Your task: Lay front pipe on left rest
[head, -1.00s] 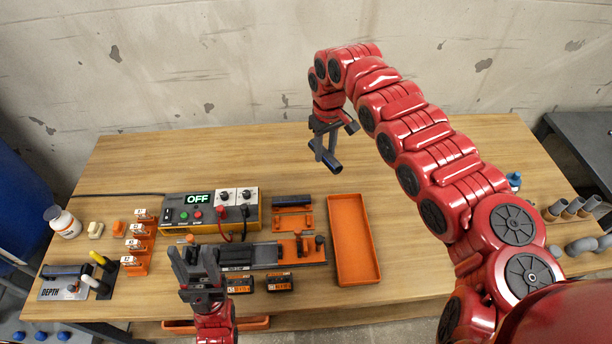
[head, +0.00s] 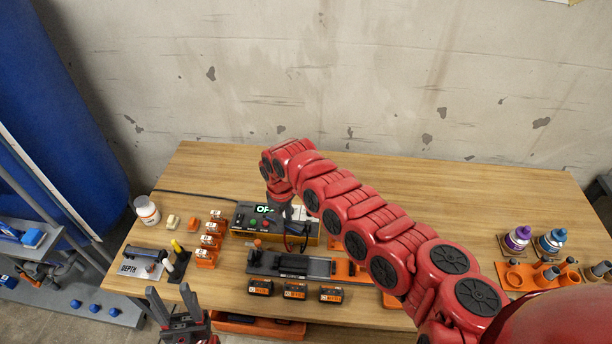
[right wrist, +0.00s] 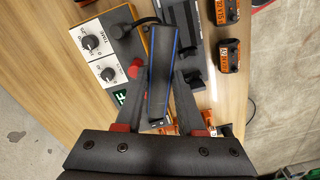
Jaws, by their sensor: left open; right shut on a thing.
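The pipe is above the bench, over the area between the power box and the grey fixture. In the head view my right arm covers most of this gripper and the pipe. My left gripper (head: 176,314) is open and empty at the bench's front left edge. I cannot pick out the left rest; an orange bracket (head: 345,271) shows partly beside my right arm, at the fixture's right end.
The power box (head: 256,219) stands behind the long grey fixture (head: 262,264). Several orange-and-black blocks (head: 295,290) lie in front. Orange clips (head: 209,241), a depth gauge (head: 143,267) and a white bottle (head: 146,210) are left. Bottles (head: 519,238) stand right. The back of the bench is clear.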

